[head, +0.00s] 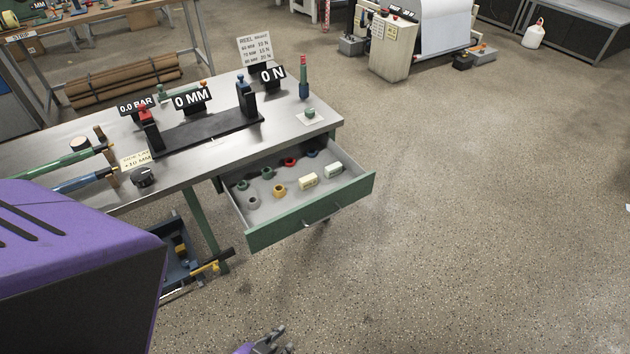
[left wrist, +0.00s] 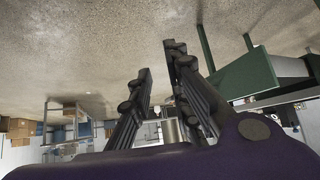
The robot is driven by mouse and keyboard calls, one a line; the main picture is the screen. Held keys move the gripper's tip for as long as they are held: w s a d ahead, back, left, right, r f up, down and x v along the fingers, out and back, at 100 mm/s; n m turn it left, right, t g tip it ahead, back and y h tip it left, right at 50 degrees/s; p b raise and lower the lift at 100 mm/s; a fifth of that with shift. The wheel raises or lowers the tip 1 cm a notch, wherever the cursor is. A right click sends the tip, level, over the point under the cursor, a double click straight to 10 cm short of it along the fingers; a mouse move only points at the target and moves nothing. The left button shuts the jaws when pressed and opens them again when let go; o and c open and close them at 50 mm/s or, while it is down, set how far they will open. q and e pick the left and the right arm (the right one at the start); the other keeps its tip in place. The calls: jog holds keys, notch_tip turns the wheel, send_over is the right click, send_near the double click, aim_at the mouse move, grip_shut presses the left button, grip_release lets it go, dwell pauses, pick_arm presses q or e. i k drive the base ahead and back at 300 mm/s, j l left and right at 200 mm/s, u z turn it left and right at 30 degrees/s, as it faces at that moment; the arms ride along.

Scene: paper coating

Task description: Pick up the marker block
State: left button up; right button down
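The open drawer (head: 310,225) has a green front and a grey tray. Two small pale blocks lie in its right part: a cream one (head: 307,181) and a whiter one (head: 333,170). I cannot tell which of them is the marker block. My left gripper (head: 277,341) shows only partly at the bottom edge of the head view, well below and apart from the drawer. In the left wrist view its two dark fingers (left wrist: 160,60) are spread with nothing between them. My right gripper is not in view.
Several coloured ring-like pieces (head: 279,190) share the drawer. The metal bench (head: 215,150) above carries a black fixture, signs and tools. A low blue tray (head: 180,265) stands under the bench. The floor (head: 480,220) right of the drawer is clear.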

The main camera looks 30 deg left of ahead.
aim_at(332, 171)
jog(key=u, duration=0.85)
jog(key=l, duration=0.35)
jog(key=k+l+u, duration=0.15)
jog(key=l, duration=0.2)
